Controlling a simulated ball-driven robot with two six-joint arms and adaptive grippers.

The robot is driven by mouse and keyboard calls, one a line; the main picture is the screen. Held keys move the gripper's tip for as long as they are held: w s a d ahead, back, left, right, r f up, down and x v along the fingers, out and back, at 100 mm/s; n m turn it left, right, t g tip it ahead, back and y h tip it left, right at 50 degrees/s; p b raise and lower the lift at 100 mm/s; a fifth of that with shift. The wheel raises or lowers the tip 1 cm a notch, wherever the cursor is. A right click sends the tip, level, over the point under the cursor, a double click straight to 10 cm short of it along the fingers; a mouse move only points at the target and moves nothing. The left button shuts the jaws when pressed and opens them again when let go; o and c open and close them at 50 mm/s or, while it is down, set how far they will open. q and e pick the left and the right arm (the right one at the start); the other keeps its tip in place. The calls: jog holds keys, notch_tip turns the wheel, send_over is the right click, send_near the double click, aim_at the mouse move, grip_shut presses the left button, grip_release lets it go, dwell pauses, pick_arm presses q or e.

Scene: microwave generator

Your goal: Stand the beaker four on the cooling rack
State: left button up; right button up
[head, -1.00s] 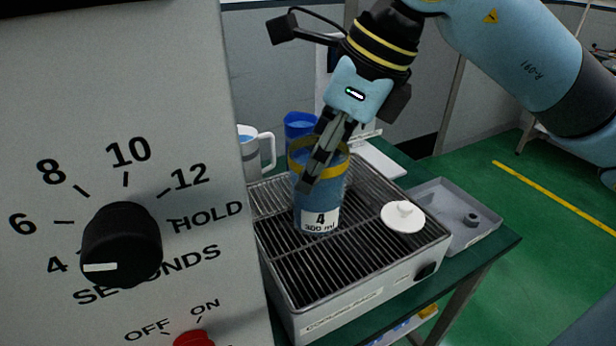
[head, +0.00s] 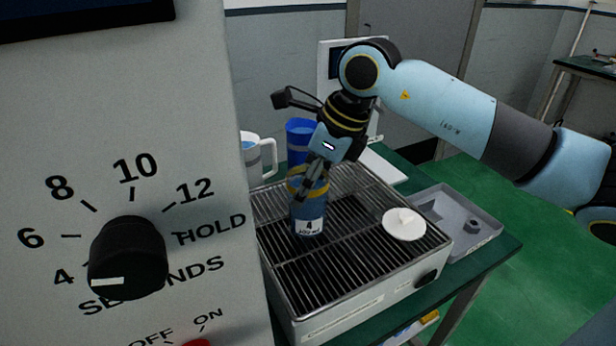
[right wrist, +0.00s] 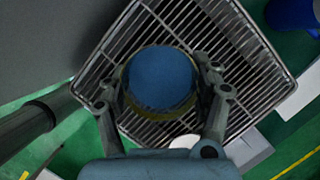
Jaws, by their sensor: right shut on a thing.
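Beaker four (head: 308,216) is a blue beaker with a yellow band and a white label marked 4. It is upright over the left part of the cooling rack (head: 372,292), a wire grid on a pale box. Its base looks at or just above the bars; I cannot tell if it touches. My right gripper (head: 308,184) is shut on its upper part from above. In the right wrist view its fingers (right wrist: 158,88) lie on both sides of the beaker (right wrist: 160,78), with the rack grid (right wrist: 255,75) beneath. My left gripper is not in view.
A white round lid (head: 404,224) lies on the rack's right side. A grey tray (head: 480,235) stands right of the rack. A blue beaker (head: 298,135) and a white mug (head: 268,152) stand behind. A large panel with a black dial (head: 128,258) fills the left.

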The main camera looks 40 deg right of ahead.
jog(key=shift+f, duration=0.1)
jog(key=shift+f, duration=0.1)
jog(key=o, duration=1.7)
jog(key=shift+o, duration=0.2)
jog(key=shift+r, duration=0.35)
jog(key=v, duration=1.1)
jog(key=shift+s+r, duration=0.2)
jog(key=shift+r, duration=0.05)
